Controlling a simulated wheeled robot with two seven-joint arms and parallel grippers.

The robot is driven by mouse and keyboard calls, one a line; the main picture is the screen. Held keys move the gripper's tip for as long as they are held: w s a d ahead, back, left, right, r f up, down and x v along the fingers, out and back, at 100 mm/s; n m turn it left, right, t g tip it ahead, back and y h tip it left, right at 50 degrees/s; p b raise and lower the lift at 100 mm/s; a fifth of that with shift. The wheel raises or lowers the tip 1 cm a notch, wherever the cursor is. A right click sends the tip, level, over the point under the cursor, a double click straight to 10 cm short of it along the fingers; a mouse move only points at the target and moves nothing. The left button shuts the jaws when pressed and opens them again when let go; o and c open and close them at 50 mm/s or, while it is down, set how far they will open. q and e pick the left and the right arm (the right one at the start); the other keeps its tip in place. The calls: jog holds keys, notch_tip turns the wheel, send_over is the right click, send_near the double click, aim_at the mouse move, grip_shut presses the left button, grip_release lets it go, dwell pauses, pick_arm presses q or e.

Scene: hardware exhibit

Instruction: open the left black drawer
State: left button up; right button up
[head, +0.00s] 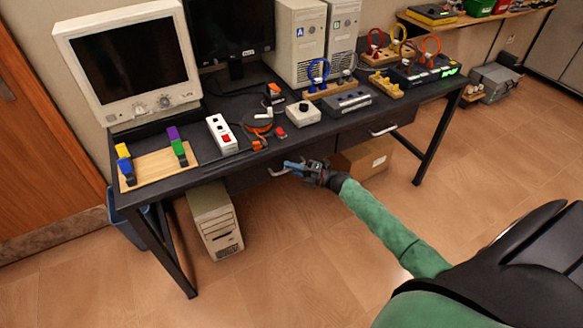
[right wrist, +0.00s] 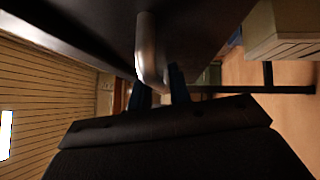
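The left black drawer (head: 245,178) sits under the front edge of the black table and looks shut. Its silver handle (head: 277,173) shows just left of my right gripper (head: 299,167). In the right wrist view the handle (right wrist: 148,52) runs down to the blue fingers of my right gripper (right wrist: 160,90). The fingers are apart, with the handle's curved end at the gap between them. I cannot tell whether they touch it. My left gripper is not in view.
The table (head: 185,178) carries a monitor (head: 130,62), a wooden board (head: 158,168) and several devices. The right drawer's handle (head: 383,131) is farther right. Below stand a computer tower (head: 214,220) and a cardboard box (head: 365,158). The floor in front is clear.

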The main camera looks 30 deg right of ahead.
jog(key=shift+c, duration=0.2)
grip_shut()
jog(key=shift+s, duration=0.15)
